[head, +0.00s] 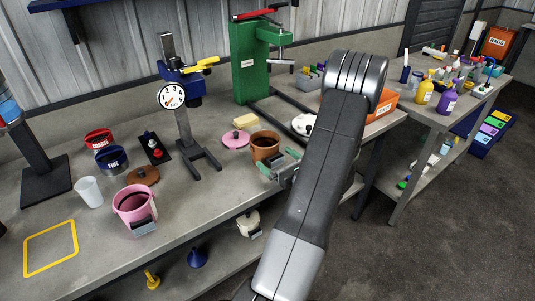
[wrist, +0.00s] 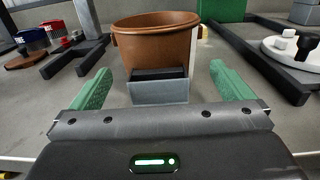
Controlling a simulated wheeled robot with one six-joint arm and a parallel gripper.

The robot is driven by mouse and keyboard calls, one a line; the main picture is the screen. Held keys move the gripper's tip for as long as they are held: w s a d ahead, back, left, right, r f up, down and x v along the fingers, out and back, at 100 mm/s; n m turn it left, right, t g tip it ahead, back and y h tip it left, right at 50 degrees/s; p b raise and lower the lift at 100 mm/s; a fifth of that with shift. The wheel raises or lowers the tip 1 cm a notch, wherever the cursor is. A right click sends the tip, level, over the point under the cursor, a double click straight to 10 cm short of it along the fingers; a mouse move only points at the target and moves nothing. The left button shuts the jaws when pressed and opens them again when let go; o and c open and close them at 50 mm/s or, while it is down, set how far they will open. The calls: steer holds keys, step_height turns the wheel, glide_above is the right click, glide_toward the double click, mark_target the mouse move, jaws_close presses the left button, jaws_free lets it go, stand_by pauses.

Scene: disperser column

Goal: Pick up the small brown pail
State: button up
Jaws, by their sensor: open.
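The small brown pail (head: 264,146) stands upright on the grey workbench, right of the dial gauge stand. It also fills the upper middle of the wrist view (wrist: 158,50). A grey block-shaped handle (wrist: 158,88) with a dark top sticks out from its near side. My gripper (head: 281,166) is at the near side of the pail. In the wrist view its two green fingers (wrist: 160,88) are apart, one on each side of the handle, with gaps visible on both sides. Nothing is held. The far side of the pail is hidden.
A dial gauge stand (head: 184,100) is left of the pail and a green press (head: 256,65) behind it. A pink lid (head: 235,139) and yellow sponge (head: 244,120) lie close by. A white lid (head: 303,124) is to the right. A pink pail (head: 134,204) stands farther left.

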steer(key=shift+x, duration=1.5)
steer(key=shift+s+a, duration=0.1)
steer(key=c, duration=1.6)
